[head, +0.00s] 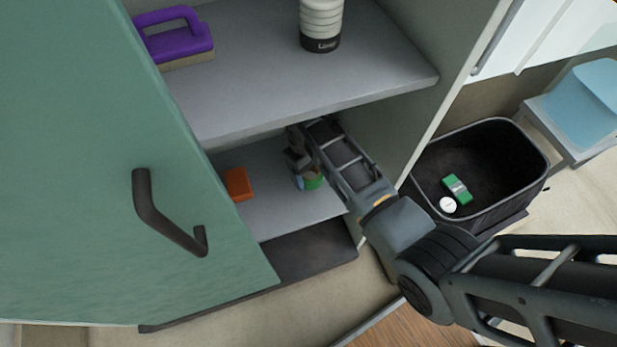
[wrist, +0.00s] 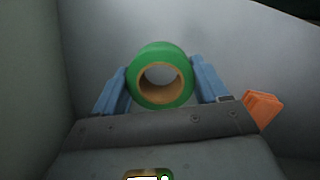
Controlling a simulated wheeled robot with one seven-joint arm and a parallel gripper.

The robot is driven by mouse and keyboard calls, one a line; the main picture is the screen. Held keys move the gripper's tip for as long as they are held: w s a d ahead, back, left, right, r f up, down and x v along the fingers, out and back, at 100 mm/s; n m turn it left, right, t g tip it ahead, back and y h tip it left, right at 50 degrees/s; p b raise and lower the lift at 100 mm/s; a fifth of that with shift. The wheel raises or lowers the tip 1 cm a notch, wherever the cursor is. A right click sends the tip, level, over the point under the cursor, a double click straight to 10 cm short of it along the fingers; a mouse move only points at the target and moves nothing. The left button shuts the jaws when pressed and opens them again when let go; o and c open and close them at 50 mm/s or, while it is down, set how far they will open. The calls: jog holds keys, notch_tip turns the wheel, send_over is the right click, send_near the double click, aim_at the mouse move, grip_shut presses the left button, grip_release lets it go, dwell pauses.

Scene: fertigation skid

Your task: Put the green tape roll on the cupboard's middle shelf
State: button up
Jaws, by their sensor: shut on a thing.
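The green tape roll (wrist: 158,50) has a tan core and sits between the two blue fingers of my gripper (wrist: 160,72) in the wrist view, its hole facing the camera. My gripper (head: 303,177) is shut on the roll. In the head view the green tape roll (head: 316,183) shows partly, with the gripper and arm covering the rest. It is inside the cupboard, over the shelf (head: 285,212) below the upper one. I cannot tell whether the roll touches that shelf.
An orange block (head: 238,184) lies on the same shelf, to the left; it also shows in the wrist view (wrist: 262,109). The upper shelf (head: 255,95) holds a purple-handled brush (head: 175,35) and a bottle (head: 321,25). The green door (head: 90,200) stands open. A black bin (head: 500,150) is at right.

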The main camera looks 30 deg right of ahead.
aim_at(310, 176)
jog(key=shift+f+b, duration=0.35)
jog(key=shift+f, duration=1.4)
jog(key=shift+f, duration=0.1)
jog(key=shift+f, duration=0.1)
jog(key=o, duration=1.1)
jog(key=shift+c, duration=0.2)
jog(key=r, duration=0.2)
jog(key=r+p, duration=0.1)
jog(key=r, duration=0.2)
jog(key=w+r, duration=0.1)
jog(key=r, duration=0.1)
jog(key=shift+a+r, duration=0.1)
jog(key=shift+r, duration=0.3)
